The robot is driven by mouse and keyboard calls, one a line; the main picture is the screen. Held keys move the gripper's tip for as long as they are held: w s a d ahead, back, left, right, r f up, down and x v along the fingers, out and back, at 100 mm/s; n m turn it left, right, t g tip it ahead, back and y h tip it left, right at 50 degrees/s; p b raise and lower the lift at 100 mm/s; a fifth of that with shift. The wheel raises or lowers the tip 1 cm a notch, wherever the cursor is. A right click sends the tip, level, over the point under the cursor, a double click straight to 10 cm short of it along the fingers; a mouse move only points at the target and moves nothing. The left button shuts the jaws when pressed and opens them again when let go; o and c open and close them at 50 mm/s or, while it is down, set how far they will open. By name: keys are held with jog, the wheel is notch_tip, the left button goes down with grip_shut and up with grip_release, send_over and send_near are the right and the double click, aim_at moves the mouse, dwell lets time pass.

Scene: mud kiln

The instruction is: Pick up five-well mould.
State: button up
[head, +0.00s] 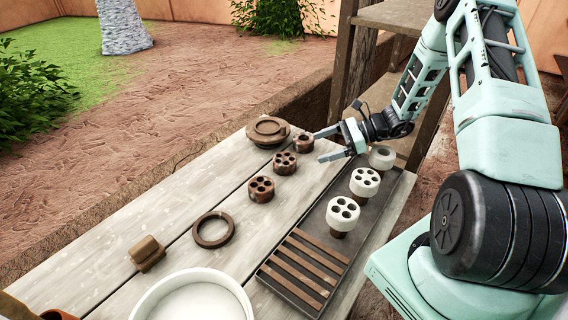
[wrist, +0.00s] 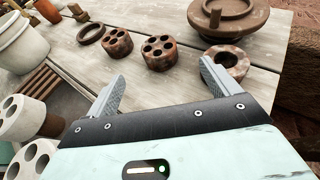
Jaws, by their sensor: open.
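Two dark brown round moulds with several wells stand on the table. The nearer one to my gripper (head: 285,164) also shows in the wrist view (wrist: 160,53), just beyond and between my fingertips. The other brown mould (head: 261,189) also shows in the wrist view (wrist: 117,42), farther to the left. Two white multi-well moulds (head: 364,182) (head: 342,214) sit on brown bases on a dark tray. I cannot tell the well counts surely, so which one is the five-well mould is unclear. My gripper (head: 320,147) is open and empty, its fingers pointing toward the brown moulds, not touching them.
A brown single-hole piece (head: 304,143) stands close by my fingers, near a round lidded dish (head: 268,131). A brown ring (head: 213,230), a small brown block (head: 147,253) and a white bowl (head: 192,297) lie nearer. The slatted dark tray (head: 267,274) runs along the right.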

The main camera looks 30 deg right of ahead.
aim_at(289, 158)
jog(key=p+x, duration=0.2)
jog(key=x, duration=0.9)
jog(key=shift+s+f+p, duration=0.1)
jog(key=shift+s+p, duration=0.05)
jog(key=shift+p, duration=0.2)
jog(key=c, duration=1.2)
